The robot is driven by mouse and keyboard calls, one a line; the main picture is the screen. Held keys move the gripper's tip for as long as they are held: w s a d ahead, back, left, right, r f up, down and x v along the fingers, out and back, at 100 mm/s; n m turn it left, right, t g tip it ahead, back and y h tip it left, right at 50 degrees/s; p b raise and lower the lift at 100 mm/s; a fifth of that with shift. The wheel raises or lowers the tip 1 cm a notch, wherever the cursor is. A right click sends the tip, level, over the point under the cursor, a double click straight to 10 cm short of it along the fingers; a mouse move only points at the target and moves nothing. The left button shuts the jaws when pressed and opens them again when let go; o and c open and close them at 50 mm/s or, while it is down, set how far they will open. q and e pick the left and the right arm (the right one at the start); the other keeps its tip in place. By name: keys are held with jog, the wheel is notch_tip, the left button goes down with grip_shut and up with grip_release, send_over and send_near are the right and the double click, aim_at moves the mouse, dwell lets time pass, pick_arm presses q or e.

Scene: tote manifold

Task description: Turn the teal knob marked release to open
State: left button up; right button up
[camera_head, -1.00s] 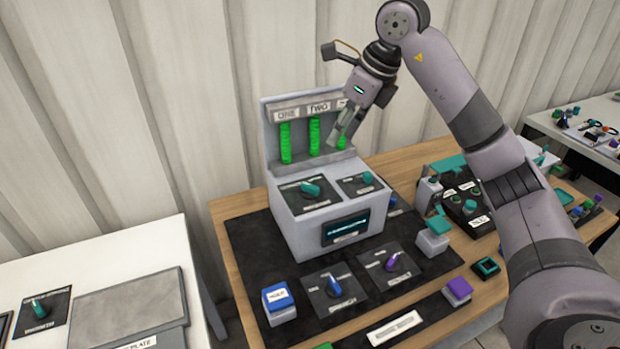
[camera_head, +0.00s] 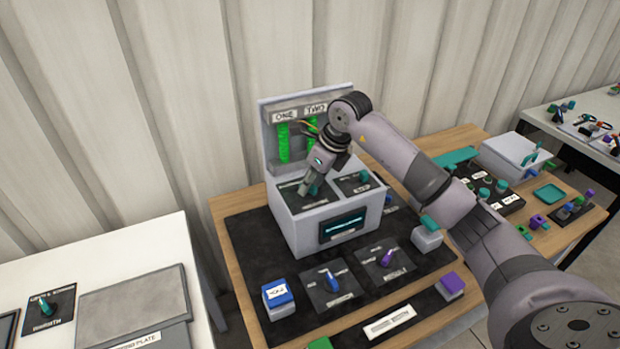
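The grey manifold box (camera_head: 308,228) stands on a black mat, with dark knob panels on its sloped top. A teal knob on the left panel shows only in part (camera_head: 314,189). My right gripper (camera_head: 307,191) points down over this left panel, with its fingertips at or just above the teal knob; I cannot tell whether they touch it or are shut on it. A second teal knob (camera_head: 364,176) sits on the right panel. The panel labels are too blurred to read, so I cannot tell which knob is marked release. My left gripper is not in view.
Behind the knobs rise green columns (camera_head: 283,143) under plates reading ONE and TWO. On the mat in front are a blue block (camera_head: 277,292), a blue knob (camera_head: 332,283) and a purple knob (camera_head: 388,257). A white table (camera_head: 105,262) stands at the left.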

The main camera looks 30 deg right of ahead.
jog(key=shift+f, duration=0.15)
grip_shut()
dwell(0.4)
